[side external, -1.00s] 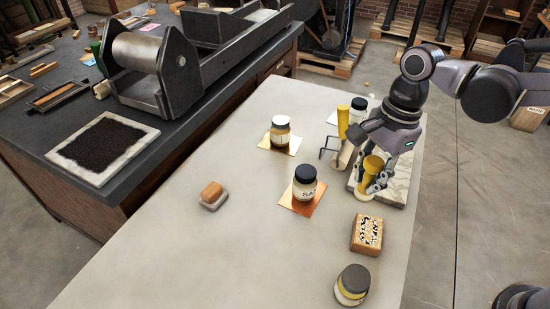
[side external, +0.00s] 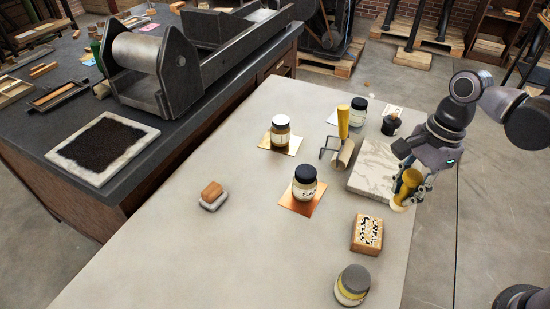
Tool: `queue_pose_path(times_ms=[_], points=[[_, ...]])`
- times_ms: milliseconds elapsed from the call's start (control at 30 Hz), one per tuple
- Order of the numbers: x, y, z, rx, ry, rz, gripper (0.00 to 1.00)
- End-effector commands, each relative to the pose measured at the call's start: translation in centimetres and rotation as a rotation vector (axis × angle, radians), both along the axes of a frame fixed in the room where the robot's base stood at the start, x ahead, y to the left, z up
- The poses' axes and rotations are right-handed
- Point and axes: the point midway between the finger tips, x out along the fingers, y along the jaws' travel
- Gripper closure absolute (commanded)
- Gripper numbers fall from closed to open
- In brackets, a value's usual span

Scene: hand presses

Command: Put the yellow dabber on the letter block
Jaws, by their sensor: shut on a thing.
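My gripper (side external: 408,186) is shut on the yellow dabber (side external: 411,178), at the right edge of the table. The dabber has a yellow handle and a pale, wider bottom, and is roughly upright. It is held beside the right end of the marble slab; I cannot tell how high it is. The letter block (side external: 367,234) is a small wooden block with black and white letters on top. It lies on the table below and left of my gripper in the picture, with nothing on it.
A round grey-topped yellow tin (side external: 352,284) stands in front of the block. A jar (side external: 304,182) on a copper sheet is to its left. A brayer (side external: 343,145) with a yellow handle, the marble slab (side external: 375,168) and a dark bottle (side external: 391,123) are behind.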

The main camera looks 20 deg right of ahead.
Motion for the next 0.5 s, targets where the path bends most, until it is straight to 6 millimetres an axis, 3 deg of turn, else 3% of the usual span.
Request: queue_pose_path(times_ms=[200,500], points=[[0.4,3.8,-2.2,0.0,-0.001,0.004,1.0],[0.6,4.9,-3.8,0.0,0.0,-0.001,1.0]])
